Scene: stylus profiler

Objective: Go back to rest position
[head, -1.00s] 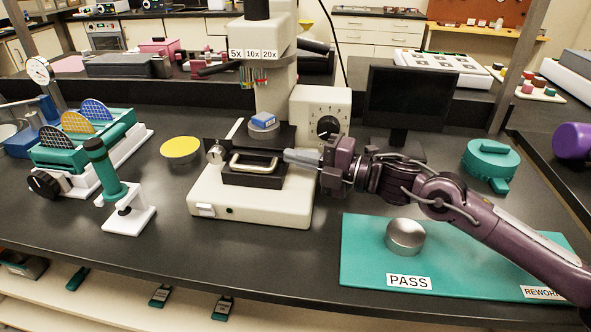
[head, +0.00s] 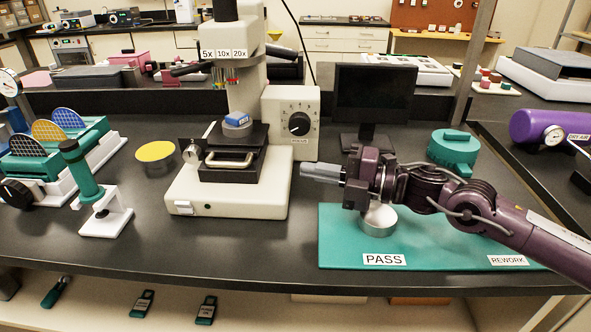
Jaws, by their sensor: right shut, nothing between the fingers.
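My right gripper (head: 308,170) is shut and empty. It hovers in front of the dark monitor, just right of the white profiler base (head: 228,198), with its fingers pointing left. My right arm comes in from the right over the teal mat (head: 345,240). The profiler stage has a drawer with a pale handle (head: 229,159) and a small blue block (head: 238,119) on top. My left gripper is not in view.
A teal round container (head: 453,147) stands behind my right arm. The dark monitor (head: 374,100) is behind my gripper. At left are a teal wafer rack (head: 88,150), a teal-handled tool on a white stand (head: 105,218) and a yellow-topped disc (head: 155,152).

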